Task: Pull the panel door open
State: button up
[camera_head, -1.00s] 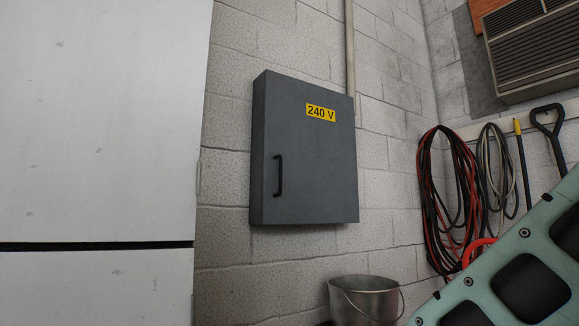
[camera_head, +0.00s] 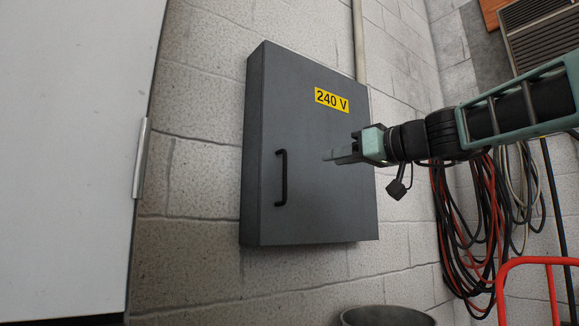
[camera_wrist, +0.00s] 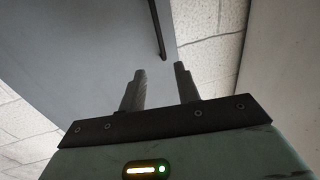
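The dark grey panel door (camera_head: 310,200) with a yellow 240 V label (camera_head: 331,98) is closed on its wall box. Its black bar handle (camera_head: 281,178) stands upright near the door's left edge. My gripper (camera_head: 327,157) is in front of the door, to the right of the handle and apart from it. In the wrist view my gripper (camera_wrist: 160,71) has its two fingers spread with nothing between them. The handle (camera_wrist: 158,30) shows beyond the fingertips there, with the grey door (camera_wrist: 75,50) to its left.
A white cabinet (camera_head: 70,150) with a metal handle stands close on the left. A metal bucket (camera_head: 385,316) is below the panel. Cables (camera_head: 465,220) hang on the right, near a red tubular frame (camera_head: 530,262). A conduit (camera_head: 359,40) runs up the wall above the box.

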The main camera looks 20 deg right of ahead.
aim_at(286, 168)
jog(key=shift+p+x, duration=2.6)
jog(key=shift+x, duration=4.6)
jog(key=shift+f, duration=0.1)
grip_shut()
